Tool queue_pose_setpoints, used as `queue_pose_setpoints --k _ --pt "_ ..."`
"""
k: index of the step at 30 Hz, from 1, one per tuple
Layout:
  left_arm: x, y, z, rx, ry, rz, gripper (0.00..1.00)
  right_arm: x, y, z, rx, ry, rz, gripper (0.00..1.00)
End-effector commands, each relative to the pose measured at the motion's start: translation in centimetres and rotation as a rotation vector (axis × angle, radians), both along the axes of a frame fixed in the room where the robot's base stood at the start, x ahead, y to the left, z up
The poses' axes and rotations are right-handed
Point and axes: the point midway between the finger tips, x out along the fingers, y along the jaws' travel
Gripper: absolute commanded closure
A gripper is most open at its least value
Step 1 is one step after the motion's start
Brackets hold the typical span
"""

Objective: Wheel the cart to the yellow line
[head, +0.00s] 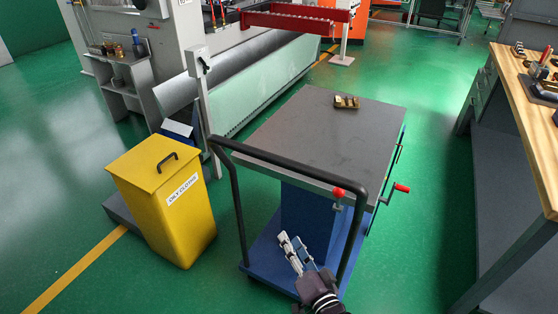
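The cart (290,140) stands in the middle of the head view. It has a grey top, a blue column and base, and a black tubular push handle (270,158) at its near end. A crank with a red knob (401,188) sticks out on its right side. My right gripper (291,240) is low in the view, over the blue base as seen from here, inside the outline of the handle. Its fingers lie close together, and whether they are parted is unclear. It holds nothing visible. A yellow line (75,269) runs across the floor at lower left. My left gripper is not in view.
A yellow lidded bin (172,205) stands close to the cart's left. A workbench (540,125) with small parts is on the right. A large machine (265,85) is behind. A small metal part (346,102) lies on the cart top. Green floor is clear between cart and bench.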

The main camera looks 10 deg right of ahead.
Motion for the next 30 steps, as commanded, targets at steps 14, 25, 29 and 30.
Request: queue_pose_setpoints --k 14,25,29,30 --pt "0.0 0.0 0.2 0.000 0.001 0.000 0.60 1.3 1.2 22.2 0.414 -0.373 0.052 0.64" --pt "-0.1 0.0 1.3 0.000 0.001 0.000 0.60 6.3 2.5 24.3 0.410 -0.371 0.051 0.64" --pt "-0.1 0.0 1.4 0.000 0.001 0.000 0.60 7.2 2.7 24.6 0.409 -0.370 0.051 0.64" --pt "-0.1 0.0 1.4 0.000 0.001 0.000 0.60 7.3 2.7 24.6 0.409 -0.370 0.051 0.64"
